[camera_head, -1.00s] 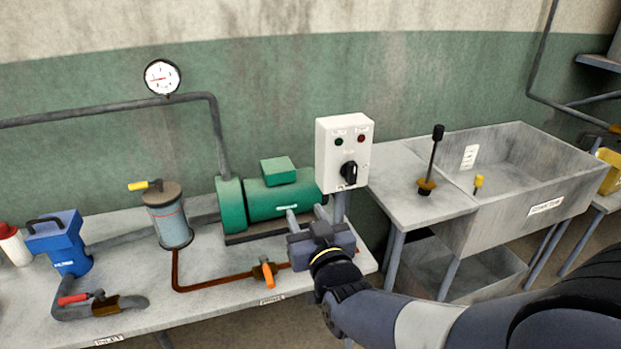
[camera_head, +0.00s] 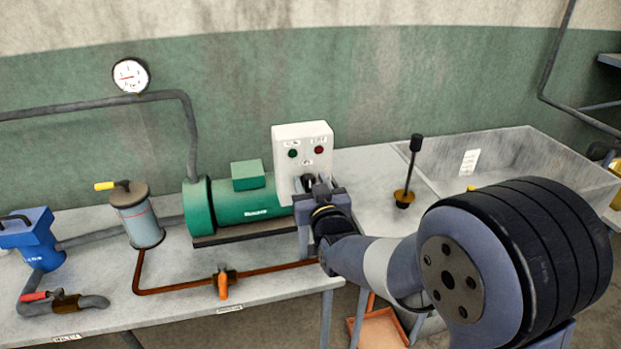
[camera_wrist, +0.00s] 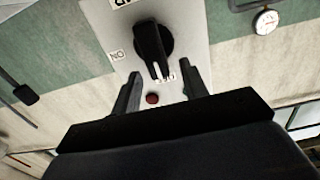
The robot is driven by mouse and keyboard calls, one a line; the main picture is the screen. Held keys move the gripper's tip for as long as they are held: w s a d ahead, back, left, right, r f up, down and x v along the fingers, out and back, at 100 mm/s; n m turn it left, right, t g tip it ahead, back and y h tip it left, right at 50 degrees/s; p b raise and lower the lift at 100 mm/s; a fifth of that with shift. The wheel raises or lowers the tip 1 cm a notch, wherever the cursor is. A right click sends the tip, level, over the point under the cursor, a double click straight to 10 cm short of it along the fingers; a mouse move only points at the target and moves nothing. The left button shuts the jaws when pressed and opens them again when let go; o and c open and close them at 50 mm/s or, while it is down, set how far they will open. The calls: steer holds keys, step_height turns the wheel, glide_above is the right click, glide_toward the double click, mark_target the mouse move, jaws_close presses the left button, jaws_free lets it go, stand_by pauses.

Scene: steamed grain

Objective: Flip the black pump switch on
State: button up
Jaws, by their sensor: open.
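The black pump switch (camera_wrist: 153,42) is a rotary knob with a white pointer mark, on the front of a white control box (camera_head: 285,155). In the head view the knob (camera_head: 308,181) is partly hidden behind my gripper (camera_head: 318,190). In the wrist view my gripper (camera_wrist: 160,78) is open and empty, its two fingers pointing toward the box. The fingertips lie either side of the knob's lower end in that picture. I cannot tell whether they touch it. A green light (camera_head: 293,153) and a red light (camera_head: 319,150) sit above the knob.
A green pump motor (camera_head: 245,206) stands left of the box on the bench. A filter canister (camera_head: 137,218) and an orange-handled valve (camera_head: 222,284) are further left. A sink (camera_head: 540,165) and a plunger-like tool (camera_head: 408,175) are at the right.

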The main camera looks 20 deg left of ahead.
steer(key=shift+w+a, duration=0.25)
steer(key=shift+w, duration=0.1)
jaws_close()
stand_by(0.3)
